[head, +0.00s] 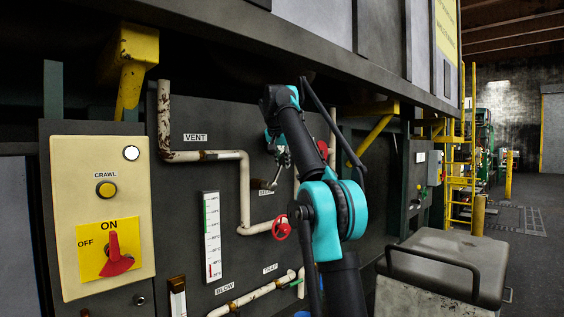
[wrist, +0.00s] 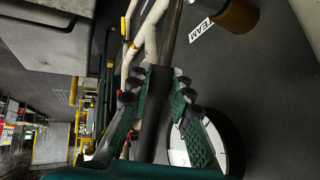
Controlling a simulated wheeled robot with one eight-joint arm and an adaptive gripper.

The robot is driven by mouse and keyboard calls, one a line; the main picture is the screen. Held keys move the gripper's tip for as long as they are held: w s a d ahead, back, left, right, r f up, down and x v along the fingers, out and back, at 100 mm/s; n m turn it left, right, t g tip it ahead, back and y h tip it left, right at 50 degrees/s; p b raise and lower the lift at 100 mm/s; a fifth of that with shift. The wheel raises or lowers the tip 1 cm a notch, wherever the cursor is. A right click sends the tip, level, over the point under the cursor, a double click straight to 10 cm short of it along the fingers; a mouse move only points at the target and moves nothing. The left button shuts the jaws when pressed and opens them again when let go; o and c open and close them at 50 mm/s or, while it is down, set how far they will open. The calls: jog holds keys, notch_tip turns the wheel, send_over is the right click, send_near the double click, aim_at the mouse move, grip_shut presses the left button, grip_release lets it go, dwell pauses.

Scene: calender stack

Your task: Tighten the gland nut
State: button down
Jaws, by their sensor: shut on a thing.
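My gripper (head: 283,157) is in front of the dark panel, below the VENT pipe's level and near the partly hidden STEAM label. In the wrist view my gripper (wrist: 156,97) has its green fingers with dark pads closed on a dark grey bar (wrist: 172,35), which looks like a tool handle or lever. The bar runs up out of the top of the picture. In the head view a thin grey bar (head: 275,177) slants down from the gripper toward a small brown fitting (head: 258,184). A brass-brown cylinder (wrist: 237,15) shows beside the STEAM label. I cannot tell which part is the gland nut.
Pale rusty pipes (head: 205,156) run across the panel. A red handwheel (head: 281,227) sits below my gripper. A round white dial (wrist: 228,145) is beside the fingers. A control box (head: 100,215) stands left, and a grey lidded bin (head: 440,262) right.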

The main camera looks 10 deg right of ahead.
dwell(0.4)
jog(key=shift+w+d+f+g+y, duration=0.25)
jog(key=shift+d+g+y, duration=0.05)
jog(key=shift+d, duration=0.05)
